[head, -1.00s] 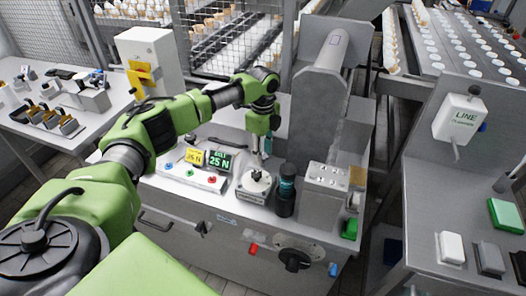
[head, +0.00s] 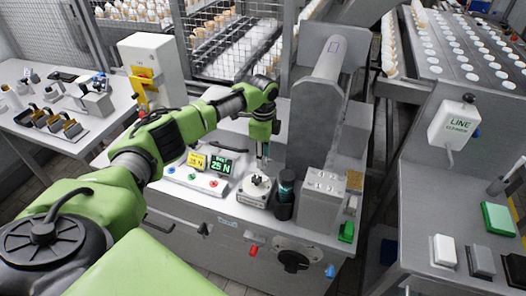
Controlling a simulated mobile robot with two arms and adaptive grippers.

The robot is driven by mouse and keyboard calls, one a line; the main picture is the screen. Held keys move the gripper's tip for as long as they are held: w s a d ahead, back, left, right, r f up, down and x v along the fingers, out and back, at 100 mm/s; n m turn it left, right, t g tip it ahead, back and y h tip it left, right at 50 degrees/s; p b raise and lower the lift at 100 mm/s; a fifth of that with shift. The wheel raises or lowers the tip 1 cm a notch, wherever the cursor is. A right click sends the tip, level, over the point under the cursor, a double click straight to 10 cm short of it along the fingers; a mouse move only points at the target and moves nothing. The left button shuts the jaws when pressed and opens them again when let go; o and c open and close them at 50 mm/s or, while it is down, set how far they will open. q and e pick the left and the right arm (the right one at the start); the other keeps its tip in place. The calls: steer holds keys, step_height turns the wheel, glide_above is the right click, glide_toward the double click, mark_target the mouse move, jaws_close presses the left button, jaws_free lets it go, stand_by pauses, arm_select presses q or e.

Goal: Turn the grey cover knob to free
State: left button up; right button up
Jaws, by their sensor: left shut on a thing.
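The grey cover knob (head: 258,182) stands on top of a small pale block with a label on its front (head: 254,199), on the grey cabinet top. My left gripper (head: 261,168) points straight down over this block. Its fingers are shut on the knob, as far as the small view shows. The fingers hide part of the knob, and its exact angle is too small to read. My right gripper is not in view.
A dark cylinder with a teal band (head: 285,190) stands close to the right of the block. A button panel with yellow and green displays (head: 221,165) is to the left. A grey box (head: 321,196) stands further right. A black dial (head: 293,262) is on the cabinet front.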

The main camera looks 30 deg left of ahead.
arm_select(q)
steer(key=n+p, duration=0.3)
steer(key=shift+r+n, duration=0.25)
steer(key=shift+n, duration=0.15)
steer(key=n+p, duration=0.2)
steer(key=n, duration=0.1)
steer(key=shift+n+p, duration=0.3)
steer(key=shift+p, duration=0.1)
steer(key=n+p, duration=0.2)
steer(key=n, duration=0.1)
steer(key=shift+w+a+f+n, duration=0.1)
steer(key=shift+n, duration=0.2)
steer(key=shift+n+p, duration=0.8)
steer(key=shift+n, duration=1.1)
steer(key=shift+a+f, duration=0.1)
steer(key=o, duration=0.8)
steer(key=shift+o, duration=0.2)
